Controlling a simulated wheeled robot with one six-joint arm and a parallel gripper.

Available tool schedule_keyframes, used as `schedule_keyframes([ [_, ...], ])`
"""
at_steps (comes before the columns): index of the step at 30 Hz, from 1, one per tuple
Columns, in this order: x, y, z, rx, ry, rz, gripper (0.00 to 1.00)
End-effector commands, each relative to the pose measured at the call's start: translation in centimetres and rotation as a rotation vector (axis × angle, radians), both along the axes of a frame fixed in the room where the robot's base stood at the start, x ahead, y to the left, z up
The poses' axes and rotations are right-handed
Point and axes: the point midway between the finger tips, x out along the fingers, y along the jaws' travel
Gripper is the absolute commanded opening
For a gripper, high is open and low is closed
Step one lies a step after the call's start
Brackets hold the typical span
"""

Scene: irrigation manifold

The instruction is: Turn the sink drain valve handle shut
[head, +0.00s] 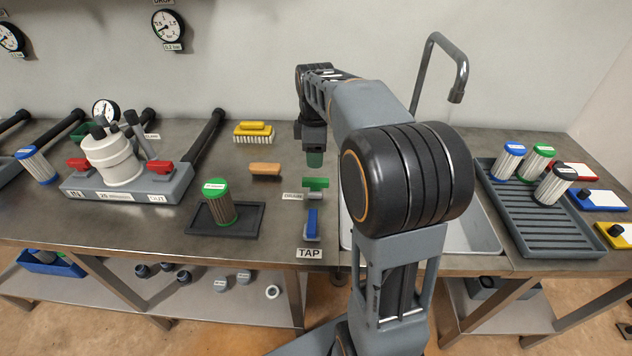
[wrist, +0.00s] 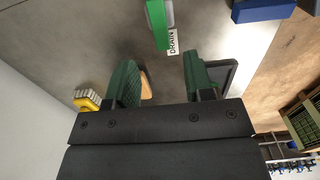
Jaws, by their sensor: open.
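The drain valve has a green handle (head: 316,184) beside a DRAIN label (head: 292,197), on the counter left of the sink. In the head view the handle lies left to right. In the wrist view the green handle (wrist: 157,22) and its DRAIN label (wrist: 173,42) are at the top, beyond the fingertips. My gripper (head: 315,159) hangs above the counter, just behind the handle in the head view. In the wrist view my gripper (wrist: 160,62) has its green fingers apart, with nothing held between them. The handle appears apart from both fingers.
A blue handle (head: 312,222) labelled TAP stands in front of the green one. A tan block (head: 265,169) and a yellow brush (head: 253,132) lie to the left. A green-capped filter (head: 218,203) stands on a black tray. The sink (head: 470,235) is right, partly hidden by my arm.

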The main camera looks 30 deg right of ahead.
Motion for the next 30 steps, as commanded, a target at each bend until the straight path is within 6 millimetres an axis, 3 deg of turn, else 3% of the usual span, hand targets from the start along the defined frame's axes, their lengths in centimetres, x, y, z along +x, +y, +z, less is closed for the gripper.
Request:
schedule_keyframes([
  [1,-0.1,0.0,-1.4,0.001,0.003,-0.001,0.48],
  [6,0.0,0.0,-4.4,0.001,0.003,-0.002,0.48],
  [12,0.0,0.0,-6.9,0.000,0.000,-0.003,0.48],
  [19,0.0,0.0,-8.2,0.000,0.000,-0.003,0.48],
  [29,0.0,0.0,-8.4,0.000,-0.001,-0.002,0.48],
  [30,0.0,0.0,-8.4,0.000,-0.001,-0.002,0.44],
])
